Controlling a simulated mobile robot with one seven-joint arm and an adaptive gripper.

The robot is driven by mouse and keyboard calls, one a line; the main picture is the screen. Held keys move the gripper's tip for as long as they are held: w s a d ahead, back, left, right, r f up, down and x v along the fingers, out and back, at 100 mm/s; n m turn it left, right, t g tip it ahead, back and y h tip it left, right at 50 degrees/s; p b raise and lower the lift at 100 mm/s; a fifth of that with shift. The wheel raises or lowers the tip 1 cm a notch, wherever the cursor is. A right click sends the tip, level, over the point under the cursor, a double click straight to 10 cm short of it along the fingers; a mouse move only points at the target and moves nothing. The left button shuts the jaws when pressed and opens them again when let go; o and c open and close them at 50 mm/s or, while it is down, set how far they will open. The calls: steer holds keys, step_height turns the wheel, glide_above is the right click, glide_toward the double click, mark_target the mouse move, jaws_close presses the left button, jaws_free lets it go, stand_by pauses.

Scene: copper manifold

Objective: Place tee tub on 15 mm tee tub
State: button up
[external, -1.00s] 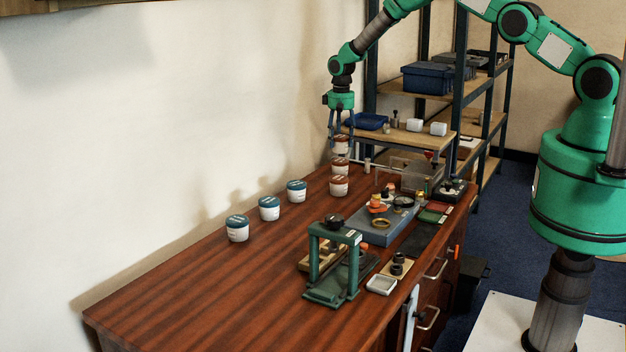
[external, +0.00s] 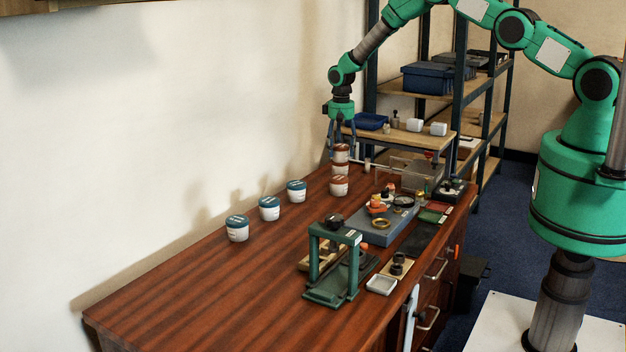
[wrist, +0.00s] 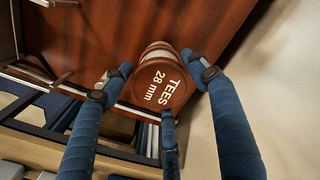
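A white tub with a red-brown lid (external: 341,154) is held upright by my gripper (external: 341,148) at the far end of the bench. Its lid reads "TEES 28 mm" in the wrist view (wrist: 160,88). My gripper's three blue fingers (wrist: 165,85) close around the lid's edge. Directly below is another red-brown-lidded tub (external: 340,170), standing on the bench with its lid mostly hidden. The held tub's base is at or just above that lid; I cannot tell whether they touch. No 15 mm label is readable.
A third red-lidded tub (external: 339,187) stands close in front. Several blue-lidded tubs (external: 269,209) line the wall side. A green press frame (external: 334,262) and a grey-blue tray (external: 371,239) with fittings occupy the right side. The bench's (external: 210,290) near left is clear.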

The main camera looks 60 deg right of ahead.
mark_target(341, 146)
steer(key=shift+o, duration=0.4)
steer(key=shift+r, duration=0.1)
step_height(341, 146, up, 12)
steer(key=shift+p, duration=0.4)
steer(key=shift+r, duration=0.15)
stand_by(0.7)
